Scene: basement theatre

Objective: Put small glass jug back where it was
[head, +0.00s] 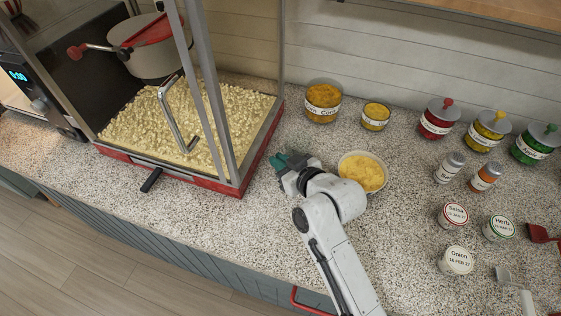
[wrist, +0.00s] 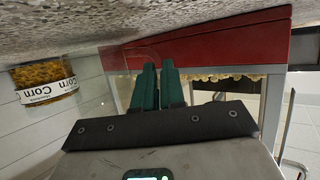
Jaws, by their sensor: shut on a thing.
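My gripper (head: 281,161) is low over the speckled counter, between the popcorn machine and a bowl of yellow food. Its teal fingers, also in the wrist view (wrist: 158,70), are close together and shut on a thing. A faint clear outline at the fingertips in the wrist view looks like the small glass jug (wrist: 138,56); it is see-through and hard to make out against the red machine base. In the head view I cannot pick out the jug. Whether it touches the counter I cannot tell.
The popcorn machine (head: 235,187) stands left of my gripper. The bowl (head: 362,172) is close on the right. A corn jar (head: 323,103) and a smaller yellow jar (head: 375,117) stand behind. Several spice jars fill the right. The counter in front of the machine is clear.

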